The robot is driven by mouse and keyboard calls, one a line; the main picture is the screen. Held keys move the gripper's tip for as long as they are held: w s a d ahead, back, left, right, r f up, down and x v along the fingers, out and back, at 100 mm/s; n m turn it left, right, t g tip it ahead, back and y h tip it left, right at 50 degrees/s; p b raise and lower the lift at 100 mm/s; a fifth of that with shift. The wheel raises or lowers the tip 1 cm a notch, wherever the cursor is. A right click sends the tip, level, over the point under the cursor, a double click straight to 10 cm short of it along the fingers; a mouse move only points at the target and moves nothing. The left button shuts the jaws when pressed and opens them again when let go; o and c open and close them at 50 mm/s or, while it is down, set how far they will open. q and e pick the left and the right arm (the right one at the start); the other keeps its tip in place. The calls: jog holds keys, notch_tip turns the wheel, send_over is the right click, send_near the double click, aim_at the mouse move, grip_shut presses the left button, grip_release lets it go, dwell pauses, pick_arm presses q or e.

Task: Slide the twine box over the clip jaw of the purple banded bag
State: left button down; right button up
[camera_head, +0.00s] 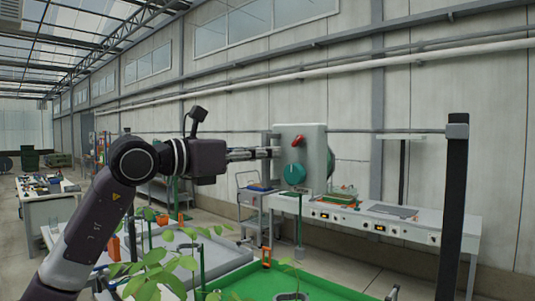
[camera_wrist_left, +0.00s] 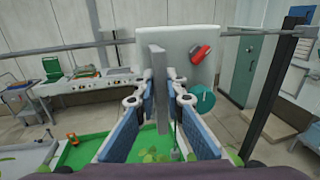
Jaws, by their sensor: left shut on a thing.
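My left gripper (camera_head: 268,153) reaches in from the left in the head view. In the left wrist view its fingers (camera_wrist_left: 160,88) are closed on a grey upright bar (camera_wrist_left: 158,62). Right behind the bar is a pale grey box (camera_head: 316,143) with a red lever (camera_head: 297,141) and a teal knob (camera_head: 293,174); it also shows in the left wrist view (camera_wrist_left: 185,36). I cannot tell whether bar and box are joined, or whether either is the twine box. A thin cord hangs below the box with a grey weight (camera_head: 299,252). I make out no purple banded bag or clip jaw.
A horizontal rail (camera_head: 385,131) runs at the box's height to a dark post (camera_head: 453,200) at right. Below are a green tray (camera_head: 335,291) and leafy plants (camera_head: 150,272). A white bench (camera_head: 455,229) and a trolley (camera_head: 250,205) stand behind by the wall.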

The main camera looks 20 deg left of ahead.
pick_arm(q)
jog(key=c, duration=2)
grip_release()
jog(key=shift+a, duration=0.1)
jog(key=v, duration=1.2)
